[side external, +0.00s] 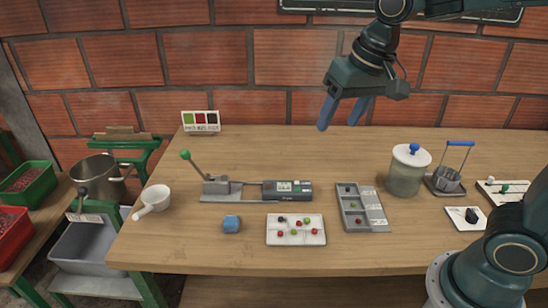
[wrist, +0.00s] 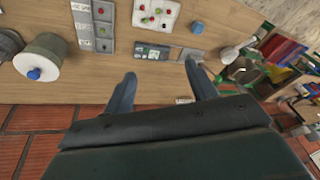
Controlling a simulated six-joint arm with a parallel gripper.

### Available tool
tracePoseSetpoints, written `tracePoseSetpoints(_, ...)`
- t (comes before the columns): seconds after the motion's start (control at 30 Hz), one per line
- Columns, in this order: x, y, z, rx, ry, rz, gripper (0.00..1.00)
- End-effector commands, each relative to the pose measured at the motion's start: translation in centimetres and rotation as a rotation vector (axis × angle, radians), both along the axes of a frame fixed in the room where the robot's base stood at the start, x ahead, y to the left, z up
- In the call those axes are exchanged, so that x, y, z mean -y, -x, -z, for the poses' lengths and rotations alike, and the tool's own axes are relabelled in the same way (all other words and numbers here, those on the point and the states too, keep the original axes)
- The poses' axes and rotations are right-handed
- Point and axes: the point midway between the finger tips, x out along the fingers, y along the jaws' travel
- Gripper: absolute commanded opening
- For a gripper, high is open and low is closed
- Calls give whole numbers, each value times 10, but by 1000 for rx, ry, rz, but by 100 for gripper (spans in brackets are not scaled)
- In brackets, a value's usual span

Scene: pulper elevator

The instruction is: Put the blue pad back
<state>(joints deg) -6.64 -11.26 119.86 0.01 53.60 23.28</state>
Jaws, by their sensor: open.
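A small blue block (side external: 232,224), the only loose blue pad-like thing I see, sits on the wooden table near its front edge, left of the white tray. It also shows in the wrist view (wrist: 197,27), near the top. My gripper (side external: 341,112) is open and empty, high above the back of the table. Its two blue-grey fingers hang apart and touch nothing. In the wrist view the open fingers (wrist: 160,70) point toward the table, with the block beyond the right finger. No place marked for the pad is clear to me.
A lever device with a grey meter (side external: 287,190) stands behind the block. A white tray (side external: 275,241) holds several berries. A white scoop (side external: 155,197) is left. Bare table surrounds the block.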

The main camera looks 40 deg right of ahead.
Motion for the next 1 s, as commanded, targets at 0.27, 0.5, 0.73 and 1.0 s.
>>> tracePoseSetpoints(0.27, 21, 66, -5, 85, 51, -111, 57)
tracePoseSetpoints(0.5, 32, 115, 5, 150, 106, -199, 57)
tracePoseSetpoints(0.73, 37, 139, 16, 182, 142, -251, 57)
tracePoseSetpoints(1.0, 38, 143, 18, 187, 148, -261, 57)
